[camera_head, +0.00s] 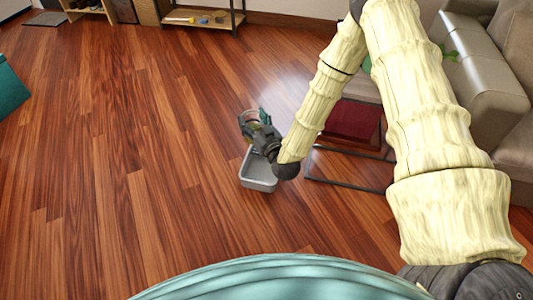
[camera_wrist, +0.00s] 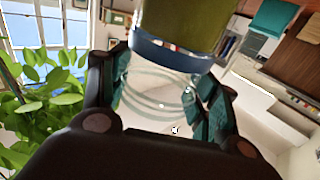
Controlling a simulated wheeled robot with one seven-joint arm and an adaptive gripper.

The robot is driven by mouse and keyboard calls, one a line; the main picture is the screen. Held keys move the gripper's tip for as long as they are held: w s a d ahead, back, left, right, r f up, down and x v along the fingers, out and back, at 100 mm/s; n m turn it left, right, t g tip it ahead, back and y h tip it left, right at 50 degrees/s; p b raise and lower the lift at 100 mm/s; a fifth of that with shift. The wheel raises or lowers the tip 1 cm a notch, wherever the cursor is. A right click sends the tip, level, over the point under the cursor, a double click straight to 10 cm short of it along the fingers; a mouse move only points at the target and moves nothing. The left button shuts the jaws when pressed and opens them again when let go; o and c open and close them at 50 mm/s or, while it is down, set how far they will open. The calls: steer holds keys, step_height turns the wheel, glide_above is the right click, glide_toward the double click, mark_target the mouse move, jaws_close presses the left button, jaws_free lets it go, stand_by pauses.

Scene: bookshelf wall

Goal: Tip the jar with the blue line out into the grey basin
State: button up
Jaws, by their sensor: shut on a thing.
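In the wrist view a glass jar (camera_wrist: 158,88) with a blue line (camera_wrist: 172,54) sits between the teal-padded fingers of my gripper (camera_wrist: 165,92). Its glass is clear below the line and olive-green above it. My gripper is shut on the jar. In the head view my gripper (camera_head: 256,127) holds the jar at the far edge of the grey basin (camera_head: 259,187), seemingly above it. The jar looks small and partly hidden by the fingers there, so its exact tilt is unclear. The basin's visible inside looks empty; its far part is hidden by my wrist.
A dark low frame (camera_head: 345,184) and a red surface (camera_head: 352,121) lie right of the basin, partly behind my arm. A beige sofa (camera_head: 485,80) is at the right. A shelf (camera_head: 205,18) stands at the back. Wooden floor (camera_head: 130,150) is clear at the left.

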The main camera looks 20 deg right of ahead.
steer(key=w+d+f+n+g+y+b, duration=0.15)
steer(key=w+d+f+b, duration=0.35)
steer(key=f+b, duration=0.7)
steer(key=w+d+f+n+y+b, duration=0.25)
steer(key=w+f+b, duration=0.65)
steer(key=f, duration=0.5)
steer(key=w+d+f+n+g+y+b, duration=0.1)
steer(key=w+d+f+y+b, duration=0.3)
steer(key=f+b, duration=0.9)
steer(key=a+f+n+g+h, duration=0.1)
steer(key=a+f+n+h, duration=0.2)
steer(key=f+n+h, duration=0.4)
steer(key=shift+w+a+f+n+g+h+p, duration=0.35)
steer(key=shift+n+h, duration=1.15)
steer(key=shift+n, duration=2.9)
steer(key=shift+s+d+r, duration=0.1)
steer(key=shift+d, duration=0.05)
